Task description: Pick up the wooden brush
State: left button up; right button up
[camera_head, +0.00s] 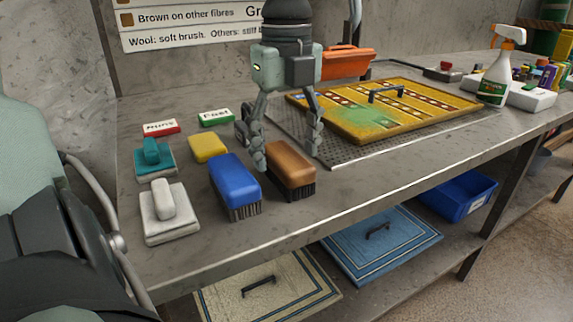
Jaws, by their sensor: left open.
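The wooden brush (292,172) has a brown block top and dark bristles facing down. It stands on the grey metal bench near the front edge. My left gripper (290,157) points down over it, open. One finger is at the brush's left side, between it and the blue brush, and the other is at its right. I cannot tell whether either finger touches the wood. Part of the brush's left edge is hidden by a finger. My right gripper is not in view.
A blue brush (234,183) stands close to the left. A yellow sponge (208,148), a white scrubber (169,213) and a teal scrubber (155,160) are further left.

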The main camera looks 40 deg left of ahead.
pick_arm(q)
notch_tip(320, 180, down, 2)
jog(key=shift+f, duration=0.1)
jog(key=shift+c, duration=1.4)
jog(key=c, duration=1)
jog(key=shift+c, duration=0.2)
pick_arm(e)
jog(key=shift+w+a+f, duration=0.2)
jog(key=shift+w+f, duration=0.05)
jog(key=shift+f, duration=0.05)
pick_arm(q)
jog(key=shift+w+r, duration=0.1)
jog(key=shift+r, duration=0.15)
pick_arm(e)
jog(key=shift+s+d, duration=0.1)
